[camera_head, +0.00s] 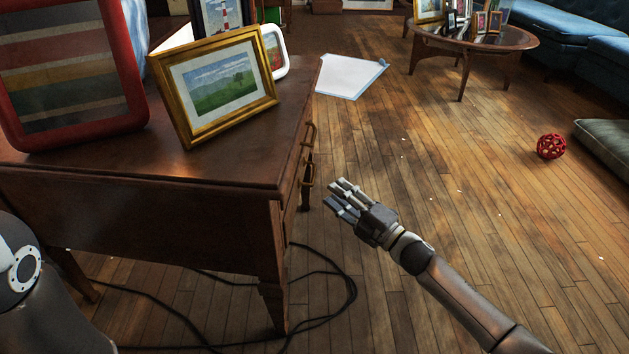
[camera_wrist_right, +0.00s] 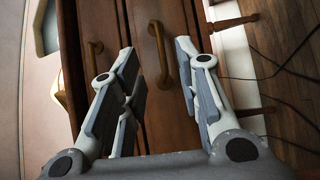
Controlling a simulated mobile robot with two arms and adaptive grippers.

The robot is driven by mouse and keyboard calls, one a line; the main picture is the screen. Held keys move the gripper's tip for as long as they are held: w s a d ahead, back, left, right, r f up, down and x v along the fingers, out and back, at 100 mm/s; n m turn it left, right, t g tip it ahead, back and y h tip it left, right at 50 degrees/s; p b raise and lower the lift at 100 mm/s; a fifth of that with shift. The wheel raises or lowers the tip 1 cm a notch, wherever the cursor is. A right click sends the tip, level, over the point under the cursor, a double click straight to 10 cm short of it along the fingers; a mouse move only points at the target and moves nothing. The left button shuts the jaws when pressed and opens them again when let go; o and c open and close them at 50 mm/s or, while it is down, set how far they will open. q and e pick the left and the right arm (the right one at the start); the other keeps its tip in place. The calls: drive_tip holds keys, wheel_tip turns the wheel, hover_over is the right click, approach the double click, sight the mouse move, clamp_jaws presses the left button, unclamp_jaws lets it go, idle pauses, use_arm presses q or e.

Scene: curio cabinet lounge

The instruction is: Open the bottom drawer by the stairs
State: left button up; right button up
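A dark wooden cabinet (camera_head: 150,215) with drawers on its right-facing front stands at the left of the head view. Two curved brass-coloured handles show there, the upper handle (camera_head: 311,133) and the lower handle (camera_head: 308,172). My right gripper (camera_head: 336,194) is open and empty, in front of the drawer side and a little apart from it. In the wrist view, turned sideways, the lower handle (camera_wrist_right: 160,55) appears between the open fingers, and the upper handle (camera_wrist_right: 94,52) lies left of them. The drawers look closed. My left gripper is not in view. No stairs show.
A gold-framed picture (camera_head: 216,88) and a red-framed one (camera_head: 70,70) stand on the cabinet top. A black cable (camera_head: 340,305) loops on the floor by the cabinet legs. A red ball (camera_head: 551,146) lies at right. The floor between is mostly clear.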

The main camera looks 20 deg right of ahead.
drive_tip(key=b+x, duration=0.3)
drive_tip(key=x, duration=0.4)
drive_tip(key=shift+w+a, duration=0.2)
drive_tip(key=shift+c, duration=0.3)
clamp_jaws()
